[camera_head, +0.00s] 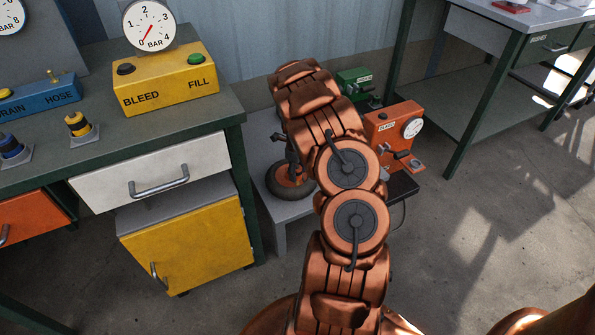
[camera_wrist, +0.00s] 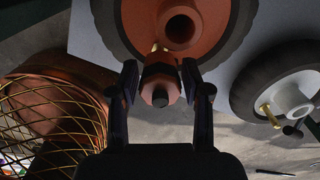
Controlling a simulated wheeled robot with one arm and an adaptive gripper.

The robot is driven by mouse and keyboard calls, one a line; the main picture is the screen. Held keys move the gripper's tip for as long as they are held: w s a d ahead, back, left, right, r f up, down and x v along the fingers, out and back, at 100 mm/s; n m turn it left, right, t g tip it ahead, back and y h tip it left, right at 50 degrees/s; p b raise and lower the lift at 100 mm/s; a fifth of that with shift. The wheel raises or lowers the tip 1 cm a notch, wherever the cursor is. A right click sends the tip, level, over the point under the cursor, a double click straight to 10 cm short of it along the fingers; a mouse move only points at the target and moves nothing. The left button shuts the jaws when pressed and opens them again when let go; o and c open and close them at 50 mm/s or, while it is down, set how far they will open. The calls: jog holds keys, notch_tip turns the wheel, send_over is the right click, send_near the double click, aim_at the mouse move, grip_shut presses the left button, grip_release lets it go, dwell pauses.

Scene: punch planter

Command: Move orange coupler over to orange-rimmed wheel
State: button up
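The orange coupler (camera_wrist: 160,82), with a dark tip, sits between the two fingers of my gripper (camera_wrist: 159,76) in the wrist view. The fingers lie close along both its sides and appear shut on it. The orange-rimmed wheel (camera_wrist: 207,52) is just beyond, with a dark tyre and a round orange hub. A short brass stem shows between the coupler and the wheel; I cannot tell whether they are joined. In the head view the orange-rimmed wheel (camera_head: 286,182) lies on a low grey stand, partly behind my gripper (camera_head: 291,164). The coupler is not clear there.
A grey-hubbed wheel (camera_wrist: 288,98) with a brass stem is at the right of the wrist view. An orange gauge box (camera_head: 381,128) and a green box (camera_head: 355,78) stand beyond my arm. A workbench (camera_head: 215,120) with a yellow BLEED/FILL box (camera_head: 168,84) is left.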

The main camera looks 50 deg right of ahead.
aim_at(297, 168)
jog(key=o, duration=0.3)
jog(key=shift+r, duration=0.15)
notch_tip(297, 168, up, 12)
jog(key=shift+f, duration=0.1)
dwell(0.5)
